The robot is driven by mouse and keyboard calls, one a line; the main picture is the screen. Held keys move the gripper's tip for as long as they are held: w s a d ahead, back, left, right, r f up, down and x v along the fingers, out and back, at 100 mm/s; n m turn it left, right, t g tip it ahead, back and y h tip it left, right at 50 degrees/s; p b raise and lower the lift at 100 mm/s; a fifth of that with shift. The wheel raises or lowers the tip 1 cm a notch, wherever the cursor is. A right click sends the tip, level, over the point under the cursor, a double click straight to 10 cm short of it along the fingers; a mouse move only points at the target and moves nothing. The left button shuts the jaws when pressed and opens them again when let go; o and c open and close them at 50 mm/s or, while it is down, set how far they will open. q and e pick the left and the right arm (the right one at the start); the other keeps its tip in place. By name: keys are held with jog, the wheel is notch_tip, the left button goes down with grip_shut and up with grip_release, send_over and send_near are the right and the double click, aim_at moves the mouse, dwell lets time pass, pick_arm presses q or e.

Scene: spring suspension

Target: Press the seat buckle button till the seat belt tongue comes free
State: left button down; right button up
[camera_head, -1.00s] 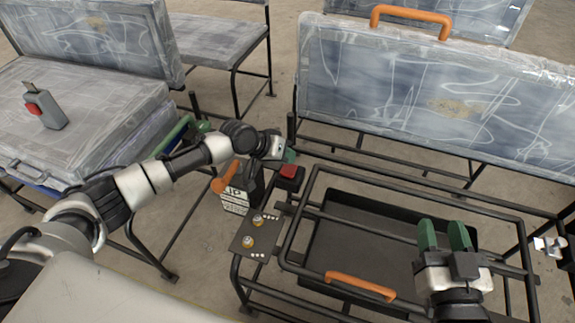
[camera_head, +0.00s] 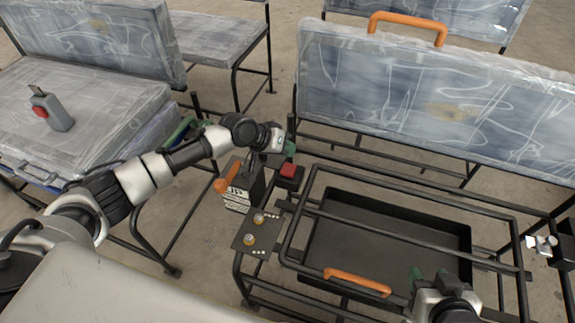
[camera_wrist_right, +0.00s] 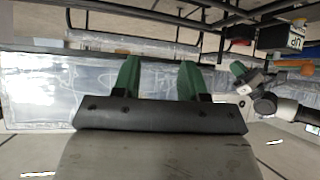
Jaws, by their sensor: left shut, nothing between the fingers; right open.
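A grey buckle (camera_head: 58,113) with a red button (camera_head: 40,112) lies on the left seat; a small metal tongue-like piece (camera_head: 36,89) sticks out of its upper end. A second red button (camera_head: 288,170) tops a black block at the left end of the middle seat frame. My left gripper (camera_head: 288,148) is shut and empty, just behind and above this second button, apart from the grey buckle. My right gripper (camera_head: 428,275) is over the front right of the black tray; in the right wrist view its green fingers (camera_wrist_right: 160,78) are apart and empty.
The open middle seat frame holds a black tray (camera_head: 385,235) and an orange front handle (camera_head: 357,282). Wrapped seat backs (camera_head: 430,95) stand behind it. A dark panel (camera_head: 243,236) with two round knobs is left of the tray. A silver fitting (camera_head: 541,243) is at far right.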

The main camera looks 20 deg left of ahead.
pick_arm(q)
jog(key=shift+r+p, duration=0.8)
jog(key=shift+r, duration=0.1)
pick_arm(e)
jog(key=s+d+f+g+h, duration=0.1)
jog(key=s+d+f+g, duration=0.1)
jog(key=s+g, duration=0.2)
jog(key=shift+s+f+g, duration=0.35)
jog(key=shift+s+g, duration=0.05)
jog(key=shift+s, duration=0.5)
dwell(1.0)
